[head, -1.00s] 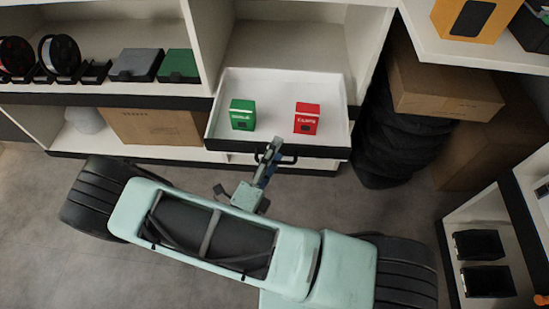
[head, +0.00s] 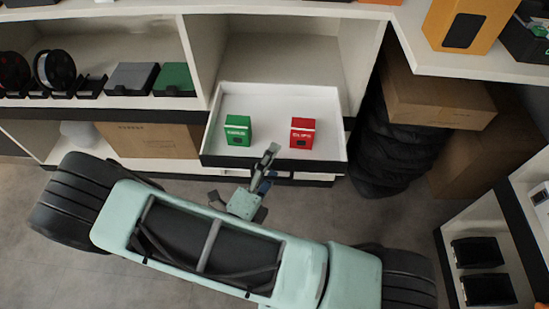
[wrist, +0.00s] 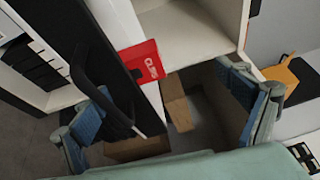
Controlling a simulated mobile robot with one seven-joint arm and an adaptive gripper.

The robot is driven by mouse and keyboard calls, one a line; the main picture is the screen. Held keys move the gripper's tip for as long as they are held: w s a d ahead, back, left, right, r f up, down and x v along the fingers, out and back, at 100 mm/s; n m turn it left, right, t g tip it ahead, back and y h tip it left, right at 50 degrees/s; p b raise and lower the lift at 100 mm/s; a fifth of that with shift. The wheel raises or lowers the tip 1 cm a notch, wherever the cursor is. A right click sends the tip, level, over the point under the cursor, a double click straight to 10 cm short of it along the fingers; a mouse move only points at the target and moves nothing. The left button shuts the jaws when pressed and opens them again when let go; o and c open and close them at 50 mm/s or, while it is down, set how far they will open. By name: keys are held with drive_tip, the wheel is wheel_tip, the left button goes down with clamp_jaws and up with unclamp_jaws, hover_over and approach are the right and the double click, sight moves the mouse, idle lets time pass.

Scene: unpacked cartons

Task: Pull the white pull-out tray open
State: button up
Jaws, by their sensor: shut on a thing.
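The white pull-out tray (head: 215,140) stands out from the shelf unit, its inside visible. A green box (head: 237,130) and a red box (head: 302,132) stand in it. My gripper (head: 266,166) is at the tray's dark front edge, in front of the gap between the boxes. In the wrist view, the black handle (wrist: 97,85) runs along the tray front, its near end beside my left finger. The red box also shows in the wrist view (wrist: 140,60).
Cardboard boxes (head: 440,95) and stacked black tyres (head: 385,150) stand right of the tray. A low shelf with black bins (head: 480,250) is at the lower right. Spools and small bins fill the left shelf.

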drive_tip(key=shift+s+a+r, duration=0.15)
drive_tip(key=shift+s+a, duration=0.15)
drive_tip(key=shift+s, duration=0.35)
drive_tip(key=shift+s+a+r, duration=0.15)
drive_tip(key=shift+s+a, duration=0.15)
drive_tip(key=shift+s, duration=0.3)
drive_tip(key=shift+s+a+r, duration=0.15)
drive_tip(key=shift+s+a, duration=0.15)
drive_tip(key=shift+s, duration=0.35)
drive_tip(key=shift+c, duration=0.7)
drive_tip(key=shift+s+a, duration=0.1)
drive_tip(key=shift+s, duration=0.3)
drive_tip(key=c, duration=0.9)
drive_tip(key=shift+s+a+f, duration=0.15)
drive_tip(key=shift+s+f, duration=0.05)
drive_tip(key=shift+c, duration=1.3)
drive_tip(key=f+v, duration=0.1)
drive_tip(key=v, duration=0.5)
drive_tip(key=shift+s+b, duration=0.25)
drive_tip(key=shift+b, duration=0.15)
drive_tip(key=shift+f, duration=0.1)
